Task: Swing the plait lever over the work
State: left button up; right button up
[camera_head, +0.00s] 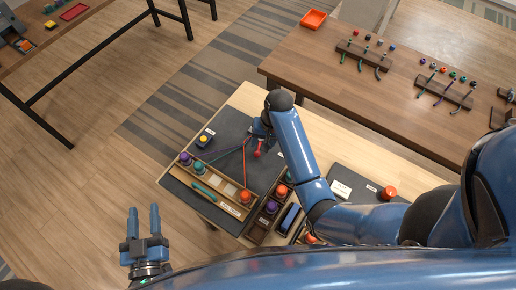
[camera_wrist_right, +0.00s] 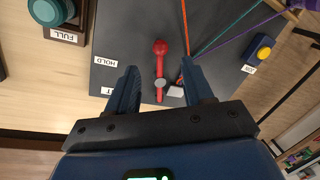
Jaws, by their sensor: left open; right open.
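The plait lever is red with a round knob and lies on the dark work board; it shows in the right wrist view (camera_wrist_right: 160,52) and, partly covered by my arm, in the head view (camera_head: 257,154). My right gripper (camera_wrist_right: 160,78) is open, its fingers on either side of the lever in that view; whether they touch it I cannot tell. In the head view the right gripper (camera_head: 262,128) is partly hidden. Orange (camera_wrist_right: 185,25), teal and purple cords run over the dark board (camera_head: 222,158). My left gripper (camera_head: 144,211) is open and empty, left of the work table.
A yellow button block (camera_head: 203,139) sits at the board's left. A wooden rack (camera_head: 222,197) with coloured spools lines the front. A HOLD label (camera_wrist_right: 105,62) is beside the lever.

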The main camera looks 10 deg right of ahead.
aim_at(258, 153)
jog(key=f, duration=0.2)
jog(key=a+f, duration=0.1)
jog(key=f, duration=0.4)
jog(key=shift+w+a+f, duration=0.2)
jog(key=shift+w, duration=0.1)
grip_shut()
